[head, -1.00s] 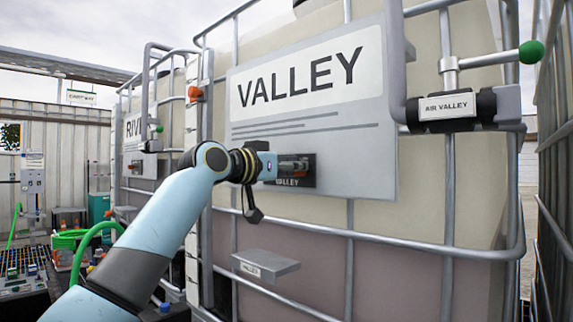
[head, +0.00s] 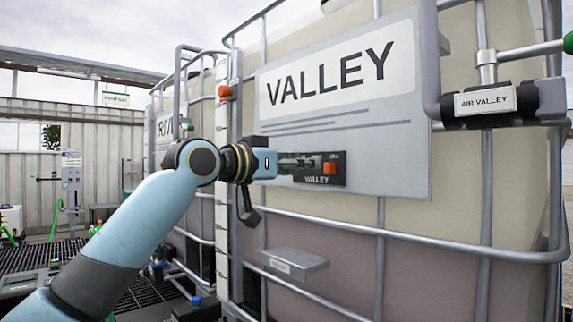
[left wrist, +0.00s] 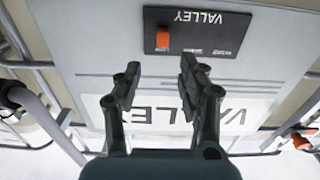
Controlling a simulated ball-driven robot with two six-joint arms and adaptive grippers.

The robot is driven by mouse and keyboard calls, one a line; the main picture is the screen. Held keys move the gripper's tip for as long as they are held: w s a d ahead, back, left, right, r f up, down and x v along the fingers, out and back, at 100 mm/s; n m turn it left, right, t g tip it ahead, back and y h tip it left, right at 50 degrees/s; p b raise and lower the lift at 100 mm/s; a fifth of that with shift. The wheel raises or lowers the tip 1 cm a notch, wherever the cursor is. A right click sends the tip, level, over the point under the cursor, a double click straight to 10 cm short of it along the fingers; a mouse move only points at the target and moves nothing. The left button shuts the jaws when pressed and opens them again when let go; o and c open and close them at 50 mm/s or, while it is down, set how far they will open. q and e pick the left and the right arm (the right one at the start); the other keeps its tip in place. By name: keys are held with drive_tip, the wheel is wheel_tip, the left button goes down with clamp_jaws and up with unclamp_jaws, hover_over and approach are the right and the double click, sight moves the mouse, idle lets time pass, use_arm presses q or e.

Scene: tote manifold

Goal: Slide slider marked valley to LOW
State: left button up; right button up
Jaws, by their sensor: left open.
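The valley slider is an orange knob (head: 329,168) on a dark plate (head: 320,181) lettered VALLEY, on the big grey VALLEY sign. In the head view the knob is at the plate's right end. The left wrist view shows the plate (left wrist: 225,40) upside down, with the orange knob (left wrist: 163,38) at its left end. The small marks on the plate are too small to read. My left gripper (left wrist: 158,70) is open and empty in front of the sign, apart from the knob. In the head view its fingers (head: 300,163) overlap the plate's left part. My right gripper is not in view.
A small grey ledge labelled VALLEY (head: 295,263) juts out below the plate. Metal cage bars (head: 400,236) run across the tote. An AIR VALLEY valve (head: 487,102) is at upper right. Another tote with a partly hidden sign (head: 166,126) stands at left.

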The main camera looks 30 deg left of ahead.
use_arm(q)
drive_tip(key=shift+v, duration=2.15)
